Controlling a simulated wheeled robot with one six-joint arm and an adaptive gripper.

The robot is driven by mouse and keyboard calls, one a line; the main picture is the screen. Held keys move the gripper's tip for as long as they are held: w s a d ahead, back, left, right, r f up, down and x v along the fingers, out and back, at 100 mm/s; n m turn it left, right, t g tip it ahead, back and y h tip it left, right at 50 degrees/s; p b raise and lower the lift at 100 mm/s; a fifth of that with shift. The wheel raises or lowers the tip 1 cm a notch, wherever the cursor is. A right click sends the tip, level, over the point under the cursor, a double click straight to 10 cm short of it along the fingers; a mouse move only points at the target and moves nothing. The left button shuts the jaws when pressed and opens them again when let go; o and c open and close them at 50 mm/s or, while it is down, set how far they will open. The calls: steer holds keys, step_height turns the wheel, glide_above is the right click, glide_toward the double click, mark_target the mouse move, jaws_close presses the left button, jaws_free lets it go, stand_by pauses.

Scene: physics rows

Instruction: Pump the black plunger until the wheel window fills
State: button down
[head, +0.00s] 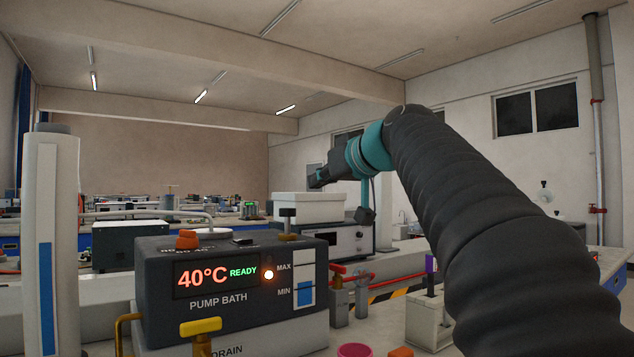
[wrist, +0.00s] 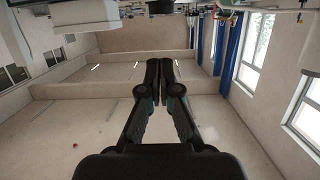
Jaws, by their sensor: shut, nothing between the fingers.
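A dark pump bath (head: 225,303) stands in front, its display reading 40°C READY. A black-capped stem (head: 288,213), which looks like the plunger, rises from the bath's right rear top. A level window (head: 306,292) marked MAX and MIN is on its front right, blue in the lower part and pale above. I cannot make out a window with a wheel. My gripper (head: 316,182) is up and to the right of the black cap in the head view, apart from it. In the wrist view my gripper (wrist: 158,62) is shut and empty; no plunger shows there.
A white box (head: 308,206) sits on a grey instrument (head: 352,241) behind the bath. Yellow (head: 201,327) and orange (head: 187,240) knobs are on or near the bath. Red-handled valves (head: 339,270) and a pale block (head: 428,318) stand right. Space above the bath is open.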

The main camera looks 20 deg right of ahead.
stand_by(0.4)
steer(key=shift+s+a+r+p, duration=0.1)
steer(key=shift+a+r+p, duration=0.15)
steer(key=shift+r, duration=0.4)
steer(key=shift+s+a+r+p, duration=0.1)
steer(key=shift+r+p, duration=0.1)
steer(key=shift+r, duration=0.4)
steer(key=shift+w, duration=0.1)
steer(key=p, duration=0.2)
glide_above(288, 212)
step_height(288, 212, down, 2)
steer(key=shift+d+f+b, duration=0.15)
steer(key=shift+f+b, duration=0.3)
steer(key=shift+f, duration=0.7)
steer(key=shift+d+f+b, duration=0.15)
steer(key=shift+f+b, duration=0.25)
steer(key=shift+f, duration=0.7)
steer(key=shift+f, duration=0.1)
